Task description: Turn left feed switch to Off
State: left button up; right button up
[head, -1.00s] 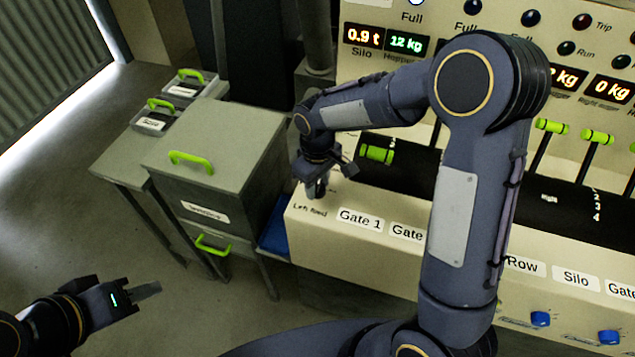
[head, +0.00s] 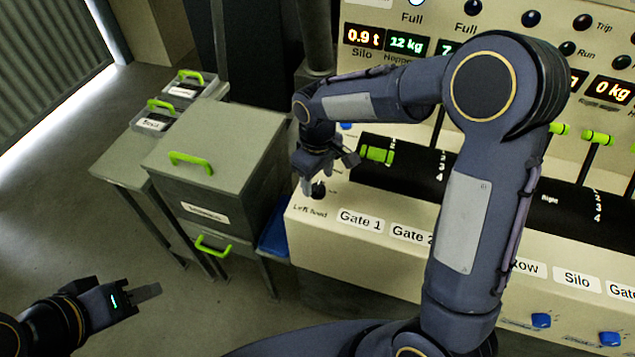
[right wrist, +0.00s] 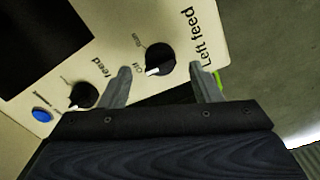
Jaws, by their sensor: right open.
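The left feed switch (right wrist: 160,58) is a black knob with a white pointer mark, beside the "Left feed" lettering. In the right wrist view its white mark points down-left, close to the "Off" label and away from "Run". In the head view the knob (head: 318,190) shows on the panel's left end. My right gripper (right wrist: 160,66) is open, its fingers apart on either side of the knob in that view and holding nothing. In the head view it hovers just above the knob. My left gripper (head: 148,292) is far off at lower left, over the floor; its finger gap is unclear.
A second black feed knob (right wrist: 83,95) and a blue button (right wrist: 41,115) are nearby. A green-handled lever (head: 377,154) stands behind the switch. A grey cabinet (head: 215,150) stands left of the panel. My right arm hides part of the console.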

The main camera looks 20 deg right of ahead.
aim_at(318, 186)
notch_tip(318, 186, up, 5)
jog(key=shift+r, duration=0.1)
jog(key=shift+s, duration=0.15)
dwell(0.5)
